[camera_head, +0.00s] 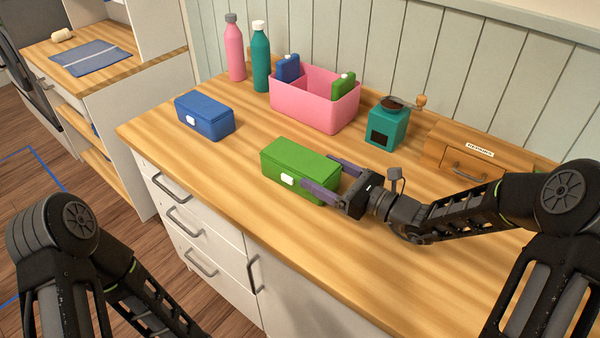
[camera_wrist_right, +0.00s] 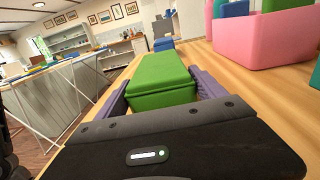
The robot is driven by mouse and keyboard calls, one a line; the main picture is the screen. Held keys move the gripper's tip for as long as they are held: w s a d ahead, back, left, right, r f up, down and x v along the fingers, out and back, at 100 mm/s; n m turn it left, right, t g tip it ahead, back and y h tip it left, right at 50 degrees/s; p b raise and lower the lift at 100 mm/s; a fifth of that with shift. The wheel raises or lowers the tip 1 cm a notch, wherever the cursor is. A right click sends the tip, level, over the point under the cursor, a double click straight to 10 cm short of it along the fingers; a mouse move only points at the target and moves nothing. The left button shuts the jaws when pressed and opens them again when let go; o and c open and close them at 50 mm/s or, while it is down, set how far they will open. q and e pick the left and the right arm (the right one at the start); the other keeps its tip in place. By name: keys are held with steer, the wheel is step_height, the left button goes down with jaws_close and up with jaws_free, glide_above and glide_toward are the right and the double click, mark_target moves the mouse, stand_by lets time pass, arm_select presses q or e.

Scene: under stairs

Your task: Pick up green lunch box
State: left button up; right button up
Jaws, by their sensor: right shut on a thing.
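The green lunch box (camera_head: 300,166) is on the wooden counter near its front edge, with a white latch on its front side. In the right wrist view the green lunch box (camera_wrist_right: 161,80) lies between the two purple fingers. My right gripper (camera_head: 326,176) has its fingers along the box's two long sides at its right end and is shut on it. I cannot tell whether the box is clear of the counter. My left arm (camera_head: 75,225) shows at the lower left, but its gripper is not in view.
A blue lunch box (camera_head: 205,117) sits to the left on the counter (camera_head: 240,200). Behind stand pink (camera_head: 234,50) and teal (camera_head: 260,58) bottles, a pink bin (camera_head: 312,108) holding blue and green items, a teal grinder (camera_head: 387,127) and a wooden bread box (camera_head: 465,152).

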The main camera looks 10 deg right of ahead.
steer(key=shift+c, duration=0.4)
steer(key=shift+r, duration=0.15)
step_height(320, 180, up, 10)
steer(key=shift+f, duration=0.1)
stand_by(0.6)
